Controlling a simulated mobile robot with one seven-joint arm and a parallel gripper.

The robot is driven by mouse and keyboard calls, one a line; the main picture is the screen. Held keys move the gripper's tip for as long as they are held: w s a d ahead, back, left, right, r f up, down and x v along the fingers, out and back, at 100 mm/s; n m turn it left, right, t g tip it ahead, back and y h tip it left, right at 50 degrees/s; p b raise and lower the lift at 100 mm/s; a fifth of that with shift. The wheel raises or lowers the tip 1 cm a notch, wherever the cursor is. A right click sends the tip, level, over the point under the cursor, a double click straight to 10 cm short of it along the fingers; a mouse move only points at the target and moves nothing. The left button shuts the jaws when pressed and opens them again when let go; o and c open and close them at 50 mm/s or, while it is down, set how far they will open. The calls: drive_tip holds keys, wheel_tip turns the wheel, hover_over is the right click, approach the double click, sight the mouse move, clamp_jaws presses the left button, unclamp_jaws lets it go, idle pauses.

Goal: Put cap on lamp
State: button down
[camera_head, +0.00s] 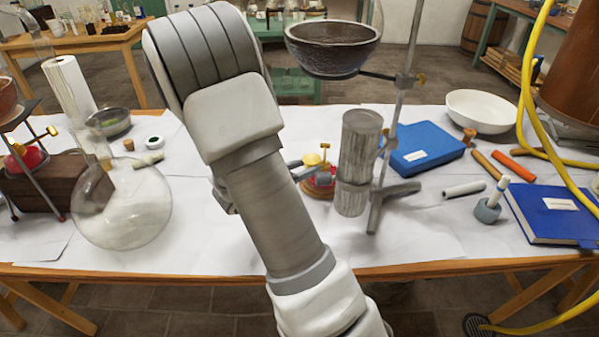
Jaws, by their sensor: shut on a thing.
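A red lamp (322,184) with brass parts sits on a round wooden base on the white-covered table, just left of a tall ribbed grey cylinder. My arm comes up from the bottom and bends over the table, hiding much of my gripper. The visible grey end of my gripper (312,168) is at the lamp's top, shut around a small brass-yellow piece (313,159) that looks like the cap. I cannot tell whether this piece touches the lamp. A second red lamp (27,157) stands at the far left, under a metal tripod.
The ribbed cylinder (358,150) and a stand rod (399,95) holding a dark bowl (333,45) are close on the right. A round glass flask (122,205) stands at left. Blue books (422,145) and a white bowl (481,109) lie right. The front middle cloth is mostly clear.

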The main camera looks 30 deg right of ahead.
sight(318, 161)
drive_tip(key=shift+w+d+b, duration=0.15)
drive_tip(key=shift+w+d, duration=0.1)
drive_tip(key=shift+d, duration=0.6)
drive_tip(key=shift+w+d+b, duration=0.1)
drive_tip(key=shift+w+d, duration=0.1)
drive_tip(key=shift+d, duration=0.65)
drive_tip(key=shift+w+d+b, duration=0.15)
drive_tip(key=shift+w+d, duration=0.1)
drive_tip(key=shift+d, duration=0.6)
drive_tip(key=shift+f+b, duration=0.7)
drive_tip(key=shift+c, duration=1.9)
unclamp_jaws()
drive_tip(key=shift+a, duration=0.1)
